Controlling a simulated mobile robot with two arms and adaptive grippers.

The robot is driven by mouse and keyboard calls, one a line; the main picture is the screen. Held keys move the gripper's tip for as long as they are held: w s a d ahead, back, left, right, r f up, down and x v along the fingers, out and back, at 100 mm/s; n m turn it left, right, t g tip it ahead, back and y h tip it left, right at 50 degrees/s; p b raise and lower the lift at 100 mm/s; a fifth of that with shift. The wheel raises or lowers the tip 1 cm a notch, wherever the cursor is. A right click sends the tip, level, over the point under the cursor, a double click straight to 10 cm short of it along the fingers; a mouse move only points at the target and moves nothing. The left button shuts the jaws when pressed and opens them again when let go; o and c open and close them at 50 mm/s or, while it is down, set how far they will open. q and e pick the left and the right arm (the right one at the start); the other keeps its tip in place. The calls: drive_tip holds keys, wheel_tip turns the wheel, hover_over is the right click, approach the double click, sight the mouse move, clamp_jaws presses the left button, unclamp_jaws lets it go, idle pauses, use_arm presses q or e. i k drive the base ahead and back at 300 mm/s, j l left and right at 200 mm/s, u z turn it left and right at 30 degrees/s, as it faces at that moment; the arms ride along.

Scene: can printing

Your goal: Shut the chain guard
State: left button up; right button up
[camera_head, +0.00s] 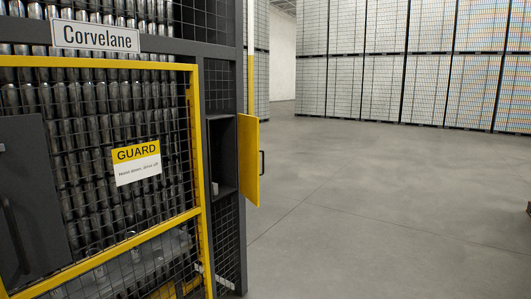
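A yellow panel (248,160) with a dark handle (262,163) stands swung open at the right side of a dark grey machine frame. Beside it is an open dark recess (221,150) with a small pale item low inside. A larger yellow-framed mesh panel (100,65) covers the machine front at left and carries a "GUARD" sign (137,162). No label reading "chain guard" is legible, so I cannot tell for certain which panel it is. Neither of my grippers is in view.
Rows of cans show behind the mesh, under a "Corvelane" sign (95,37). A dark panel (32,195) with a handle is at far left. Tall stacks of cans (430,75) line the back. The grey floor (370,210) is clear; a brown edge shows at far right.

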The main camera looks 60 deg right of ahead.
sight(249, 150)
drive_tip(key=l, duration=0.65)
drive_tip(key=l+z, duration=0.15)
drive_tip(key=l, duration=1.2)
drive_tip(key=i+l+z, duration=0.1)
drive_tip(key=l, duration=0.55)
drive_tip(key=l+z, duration=0.1)
drive_tip(key=l, duration=0.55)
drive_tip(key=i+l, duration=0.15)
drive_tip(key=l, duration=0.5)
drive_tip(key=i+l+z, duration=0.1)
drive_tip(key=l, duration=0.55)
